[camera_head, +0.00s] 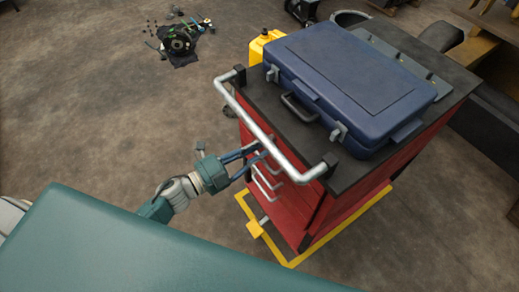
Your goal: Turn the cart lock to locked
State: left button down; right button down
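The red tool cart (352,212) has a black top and stands right of centre. A silver push handle (262,128) runs along its near left side, above drawers with silver pulls (266,178). I cannot clearly pick out the cart lock. My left gripper (262,149) reaches in from the left, with its dark blue fingers at the cart's drawer side, close to the push handle. A gap shows between the fingers, but their tips are partly hidden and small, so I cannot tell whether they hold anything. My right gripper is not in view.
A blue case (352,80) lies on the cart top. A yellow container (263,43) stands behind the cart. Yellow floor marking (345,222) edges the cart. Dark parts lie on a mat (185,62) at the back left. Forklift parts fill the right.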

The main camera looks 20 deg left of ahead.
pick_arm(q)
jog(key=shift+f+m+b, duration=0.15)
jog(key=shift+m+b, duration=0.25)
jog(key=shift+m, duration=0.5)
jog(key=c, duration=1.6)
grip_release()
jog(key=v, duration=1.2)
jog(key=shift+a, duration=0.1)
